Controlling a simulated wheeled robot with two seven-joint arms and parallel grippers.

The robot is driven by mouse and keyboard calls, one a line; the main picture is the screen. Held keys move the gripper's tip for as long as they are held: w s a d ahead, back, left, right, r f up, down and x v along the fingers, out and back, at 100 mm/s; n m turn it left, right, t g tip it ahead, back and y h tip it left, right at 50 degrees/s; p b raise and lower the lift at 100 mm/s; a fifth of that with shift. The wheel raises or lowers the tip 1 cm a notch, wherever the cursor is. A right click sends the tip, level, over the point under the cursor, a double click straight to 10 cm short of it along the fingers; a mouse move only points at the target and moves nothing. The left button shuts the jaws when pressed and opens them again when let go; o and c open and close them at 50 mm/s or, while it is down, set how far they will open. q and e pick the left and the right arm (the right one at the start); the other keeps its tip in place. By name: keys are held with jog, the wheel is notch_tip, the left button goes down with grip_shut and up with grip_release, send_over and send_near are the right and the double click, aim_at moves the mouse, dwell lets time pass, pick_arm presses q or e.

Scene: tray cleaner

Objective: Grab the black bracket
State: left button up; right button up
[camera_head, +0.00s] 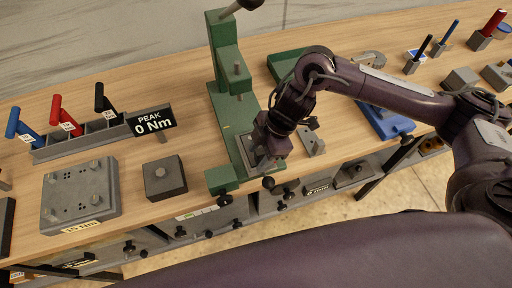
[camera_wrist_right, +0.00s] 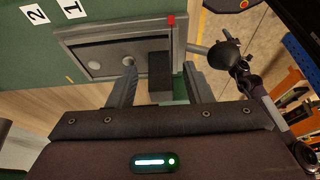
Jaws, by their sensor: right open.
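A black block-like piece (camera_wrist_right: 160,82), which looks like the black bracket, shows in the right wrist view beside a grey-framed fixture (camera_wrist_right: 98,30). My right gripper (camera_wrist_right: 160,70) is open, with one finger on each side of this piece. I cannot tell whether either finger touches it. In the head view my right gripper (camera_head: 262,160) is low over the front of the green press base, and the arm and gripper hide the piece there. My left gripper is not in view.
The green press (camera_head: 226,70) stands just left of my right gripper. A grey bracket (camera_head: 313,142) lies close to its right. A dark block (camera_head: 164,178), a bolted grey plate (camera_head: 80,195) and a "PEAK 0 Nm" sign (camera_head: 153,121) are to the left. Drawers with knobs run below the front edge.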

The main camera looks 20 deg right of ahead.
grip_shut()
jog(key=shift+r, duration=0.1)
dwell(0.4)
